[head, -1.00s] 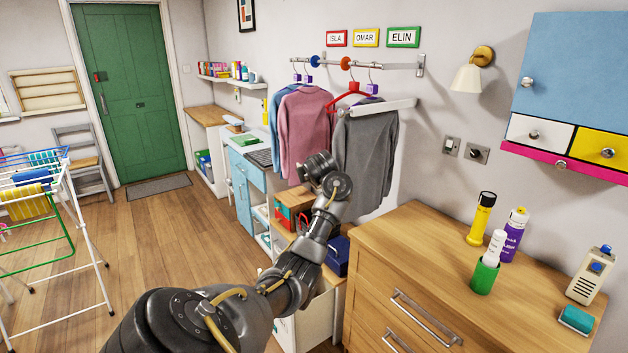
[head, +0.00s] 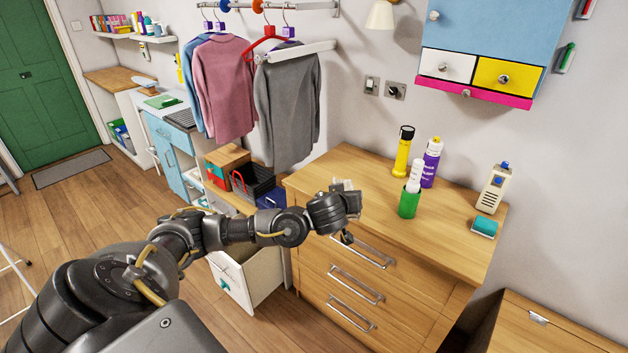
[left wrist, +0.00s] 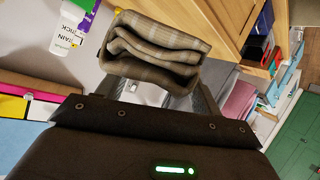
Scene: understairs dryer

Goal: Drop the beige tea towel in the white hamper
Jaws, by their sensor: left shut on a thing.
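My left gripper (head: 348,200) is shut on the beige tea towel, in front of and over the near edge of the wooden chest of drawers. In the left wrist view the towel (left wrist: 155,48) is a folded, checked beige-brown bundle beyond the jaws (left wrist: 160,95). In the head view only a small pale part of the towel (head: 343,185) shows behind the gripper. My right gripper is not in view.
A lower wooden unit (head: 535,335) is bottom right.

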